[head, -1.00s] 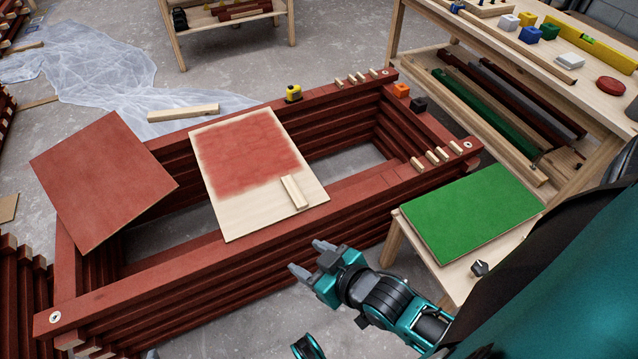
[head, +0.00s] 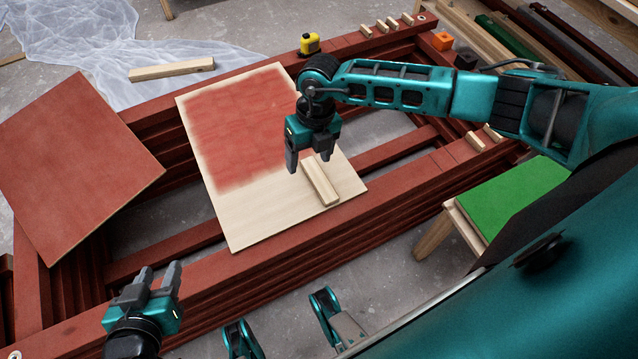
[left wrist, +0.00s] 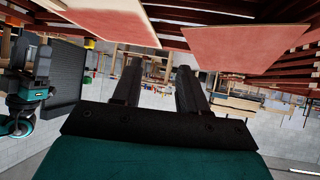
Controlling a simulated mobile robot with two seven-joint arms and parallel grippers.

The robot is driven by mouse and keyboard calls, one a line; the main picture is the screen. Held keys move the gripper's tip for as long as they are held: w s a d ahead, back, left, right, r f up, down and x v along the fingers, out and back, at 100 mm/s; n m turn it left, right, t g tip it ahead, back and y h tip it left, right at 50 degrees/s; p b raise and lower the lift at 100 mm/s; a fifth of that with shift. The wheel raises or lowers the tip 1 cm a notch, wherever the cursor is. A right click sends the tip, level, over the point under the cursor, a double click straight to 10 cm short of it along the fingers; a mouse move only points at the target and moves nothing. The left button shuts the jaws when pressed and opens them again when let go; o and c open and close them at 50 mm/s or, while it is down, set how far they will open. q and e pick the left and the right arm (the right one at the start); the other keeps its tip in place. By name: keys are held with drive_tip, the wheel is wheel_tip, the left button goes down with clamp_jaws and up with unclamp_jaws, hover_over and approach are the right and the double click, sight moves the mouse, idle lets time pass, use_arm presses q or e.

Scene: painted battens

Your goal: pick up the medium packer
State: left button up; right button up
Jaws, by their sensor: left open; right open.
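A bare wood block (head: 320,182), mid-length among the loose pieces in view, lies on the pale lower part of a half-painted panel (head: 262,213). It looks like the medium packer. My right gripper (head: 311,160) is open, pointing down, just beside and above the block's upper end in the head view; I cannot tell its exact height. No contact is clear. My left gripper (head: 158,277) is open and empty at the front left, near the stack's front rail; its two fingers (left wrist: 157,88) show apart in the left wrist view.
The panel rests across a stack of red battens (head: 240,268). A red board (head: 75,165) lies at left. A longer wood piece (head: 171,70), a yellow object (head: 309,43) and small pegs (head: 386,25) sit along the back. A green board (head: 512,205) is at right.

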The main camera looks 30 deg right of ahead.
drive_tip(key=w+d+h, duration=0.1)
drive_tip(key=d+h, duration=0.1)
drive_tip(key=d, duration=0.2)
drive_tip(key=b, duration=0.3)
hover_over(319, 178)
drive_tip(key=f, duration=0.6)
drive_tip(key=shift+s+d+f, duration=0.1)
drive_tip(key=shift+s+f, duration=0.2)
drive_tip(key=shift+s, duration=0.1)
drive_tip(key=f, duration=0.2)
drive_tip(key=f+b, duration=0.2)
drive_tip(key=f, duration=0.1)
drive_tip(key=shift+w+f, duration=0.3)
drive_tip(key=shift+f, duration=0.3)
use_arm(q)
drive_tip(key=f, duration=0.1)
drive_tip(key=d+f, duration=0.1)
drive_tip(key=f, duration=0.1)
drive_tip(key=shift+w+d, duration=0.2)
drive_tip(key=shift+w, duration=0.1)
use_arm(e)
drive_tip(key=c, duration=1.1)
use_arm(q)
drive_tip(key=shift+a, duration=0.2)
use_arm(e)
drive_tip(key=shift+c, duration=0.2)
drive_tip(key=shift+r, duration=0.15)
